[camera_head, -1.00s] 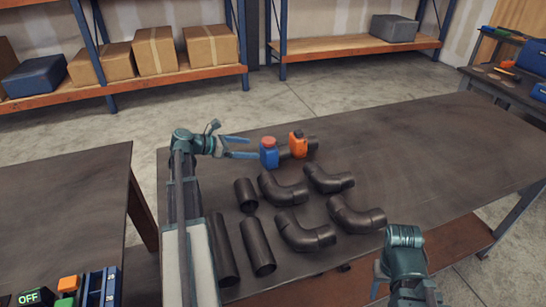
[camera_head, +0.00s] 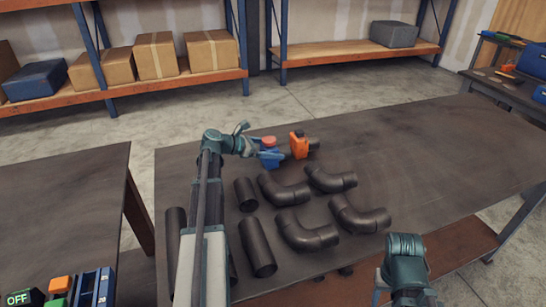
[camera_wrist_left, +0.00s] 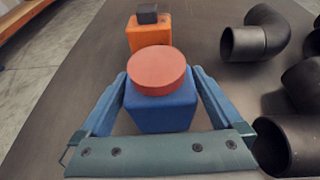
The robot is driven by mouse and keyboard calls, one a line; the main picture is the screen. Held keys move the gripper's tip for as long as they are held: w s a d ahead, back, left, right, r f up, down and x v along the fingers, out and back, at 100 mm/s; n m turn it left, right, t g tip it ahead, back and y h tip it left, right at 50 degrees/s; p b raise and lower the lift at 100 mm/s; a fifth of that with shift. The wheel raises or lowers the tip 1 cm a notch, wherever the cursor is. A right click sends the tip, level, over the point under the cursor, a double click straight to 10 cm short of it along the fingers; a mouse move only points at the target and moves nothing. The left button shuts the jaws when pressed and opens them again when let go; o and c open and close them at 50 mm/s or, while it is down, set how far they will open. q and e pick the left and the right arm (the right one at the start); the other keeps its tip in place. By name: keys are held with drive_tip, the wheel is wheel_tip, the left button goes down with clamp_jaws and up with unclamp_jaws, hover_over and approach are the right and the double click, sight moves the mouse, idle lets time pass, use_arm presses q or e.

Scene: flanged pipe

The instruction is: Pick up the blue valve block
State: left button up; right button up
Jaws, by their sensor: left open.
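The blue valve block (camera_head: 268,160) with a round red cap stands on the dark table near its back left. In the left wrist view the block (camera_wrist_left: 160,112) stands between the two fingers of my left gripper (camera_wrist_left: 160,95). My left gripper (camera_head: 268,154) is open around it, with one finger on each side. I cannot tell whether either finger touches the block. In the head view the gripper partly hides the block. My right arm shows at the lower right, but its fingers are not seen.
An orange valve block (camera_head: 299,145) stands just right of the blue one, with a dark pipe piece beside it. Several black pipe elbows (camera_head: 305,234) and straight pipes (camera_head: 257,247) lie in front. The right part of the table (camera_head: 440,145) is clear.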

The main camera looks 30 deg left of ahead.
use_arm(q)
drive_tip(key=shift+w+d+f, duration=0.2)
drive_tip(key=shift+w, duration=0.05)
drive_tip(key=shift+r, duration=0.1)
clamp_jaws()
drive_tip(key=shift+r, duration=0.15)
idle(0.3)
wheel_tip(320, 180, up, 10)
drive_tip(key=p, duration=1)
